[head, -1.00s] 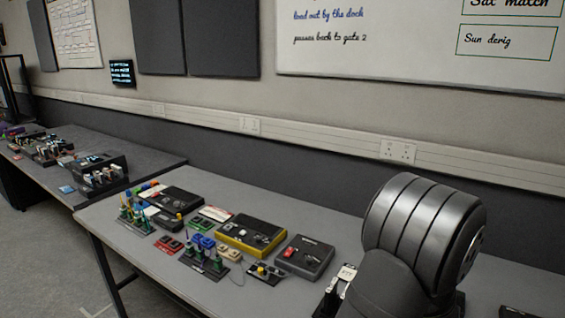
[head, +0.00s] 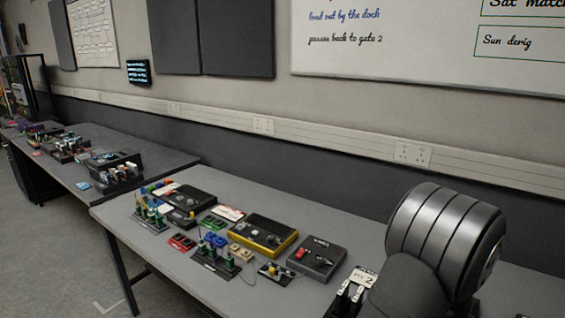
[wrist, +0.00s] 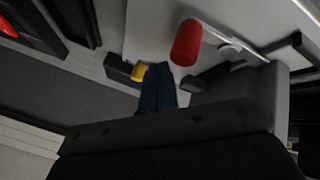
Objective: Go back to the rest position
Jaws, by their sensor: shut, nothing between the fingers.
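My gripper (wrist: 160,75) shows in the wrist view as two dark fingers close together, shut and empty. A yellow piece (wrist: 138,72) shows just beside the fingertips and a red rounded piece (wrist: 187,42) beyond them; I cannot tell how far off they are. In the head view my dark, ribbed arm stands at the lower right and the gripper itself does not show.
The grey bench holds a yellow-edged box (head: 255,241), a dark box with a red part (head: 316,258), and a green-topped rack (head: 216,256). Bench is bare behind the boxes.

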